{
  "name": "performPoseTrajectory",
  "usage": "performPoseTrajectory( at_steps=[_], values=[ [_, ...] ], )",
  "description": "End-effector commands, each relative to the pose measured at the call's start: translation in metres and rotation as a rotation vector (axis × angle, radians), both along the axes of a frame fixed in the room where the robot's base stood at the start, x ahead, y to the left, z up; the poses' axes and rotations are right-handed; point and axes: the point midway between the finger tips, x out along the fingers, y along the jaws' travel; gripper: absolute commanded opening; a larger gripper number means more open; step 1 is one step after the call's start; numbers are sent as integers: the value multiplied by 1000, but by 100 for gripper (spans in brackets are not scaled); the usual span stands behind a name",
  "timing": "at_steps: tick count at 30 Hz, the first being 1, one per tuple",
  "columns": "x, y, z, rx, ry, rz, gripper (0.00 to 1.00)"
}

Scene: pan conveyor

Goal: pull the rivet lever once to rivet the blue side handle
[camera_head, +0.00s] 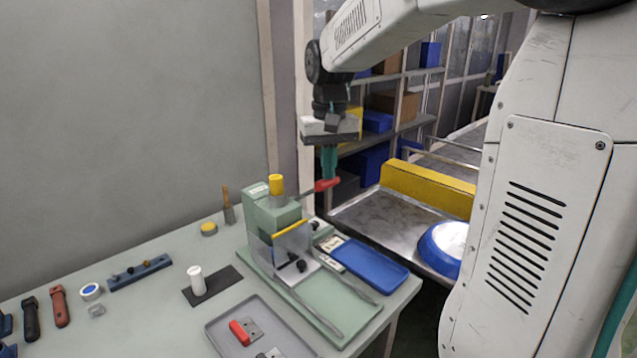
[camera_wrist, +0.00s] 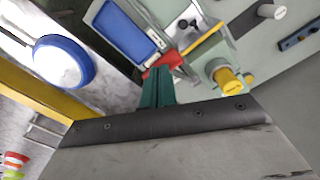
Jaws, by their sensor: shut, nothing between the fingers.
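The green rivet press (camera_head: 262,218) stands on the bench with a yellow cap on top. Its lever sticks out to the right and ends in a red grip (camera_head: 327,185). My gripper (camera_head: 329,176) points down with its teal fingers shut and empty, the tips right at the red grip; I cannot tell whether they touch it. In the wrist view the shut fingers (camera_wrist: 157,80) overlap the near side of the red grip (camera_wrist: 163,62). I cannot make out a blue side handle in the press; its working area is partly covered by a clear guard.
A blue tray (camera_head: 372,268) lies right of the press. A blue-rimmed pan (camera_head: 428,252) sits on the metal conveyor, with a yellow barrier (camera_head: 430,185) behind. A grey tray (camera_head: 222,326) holds a red handle (camera_head: 240,332). Small tools lie along the bench's left.

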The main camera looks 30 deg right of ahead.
Motion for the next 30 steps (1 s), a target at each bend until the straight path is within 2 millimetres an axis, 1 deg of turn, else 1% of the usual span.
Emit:
performPoseTrajectory(
  at_steps=[18, 22, 30],
  values=[
    [-6, -1, -37, 1, -1, 0, 0],
    [-7, -1, -41, 1, -1, 0, 0],
    [-8, -1, -42, 0, -2, 0, 0]
  ],
)
